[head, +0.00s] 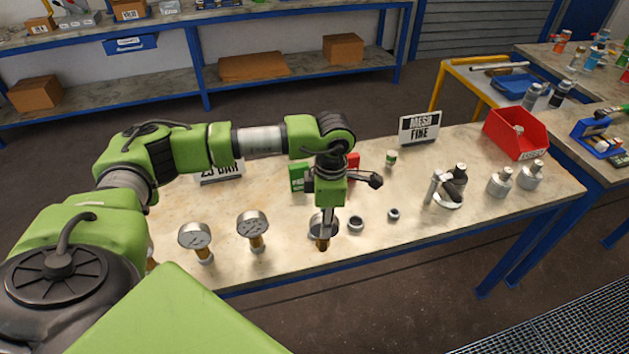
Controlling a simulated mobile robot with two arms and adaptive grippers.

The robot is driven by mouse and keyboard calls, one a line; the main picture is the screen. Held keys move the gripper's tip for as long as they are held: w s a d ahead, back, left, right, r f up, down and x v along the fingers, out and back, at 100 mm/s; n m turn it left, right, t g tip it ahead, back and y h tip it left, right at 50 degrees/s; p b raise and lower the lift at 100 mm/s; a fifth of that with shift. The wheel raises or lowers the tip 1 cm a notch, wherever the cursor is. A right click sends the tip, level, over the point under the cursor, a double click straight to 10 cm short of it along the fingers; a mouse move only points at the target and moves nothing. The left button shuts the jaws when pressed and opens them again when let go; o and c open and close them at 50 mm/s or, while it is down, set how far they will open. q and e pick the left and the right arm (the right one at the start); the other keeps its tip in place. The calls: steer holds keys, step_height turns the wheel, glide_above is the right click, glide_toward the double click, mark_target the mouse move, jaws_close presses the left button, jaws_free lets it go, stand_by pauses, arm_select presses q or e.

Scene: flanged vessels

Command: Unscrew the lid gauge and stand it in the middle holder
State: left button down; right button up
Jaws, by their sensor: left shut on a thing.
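My left gripper (323,218) points straight down near the front edge of the bench. It is shut on a gauge (322,243), whose brass stem shows below the fingers; the fingers partly hide its round head. I cannot tell whether the stem touches anything beneath it. My right gripper is not in view.
A red bin (515,135), a "MESH FINE" sign (419,128) and a green box (298,177) are farther back.

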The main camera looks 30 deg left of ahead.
arm_select(q)
steer(key=w+a+r+n+p, duration=0.2)
steer(key=w+a+r+n, duration=0.2)
steer(key=n, duration=1.1)
steer(key=shift+a+r+p, duration=0.4)
steer(key=shift+a+r, duration=0.2)
steer(key=shift+a, duration=0.2)
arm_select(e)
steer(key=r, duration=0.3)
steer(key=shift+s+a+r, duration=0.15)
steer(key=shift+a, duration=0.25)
arm_select(q)
steer(key=shift+w, duration=0.1)
step_height(320, 180, down, 5)
steer(key=b, duration=0.4)
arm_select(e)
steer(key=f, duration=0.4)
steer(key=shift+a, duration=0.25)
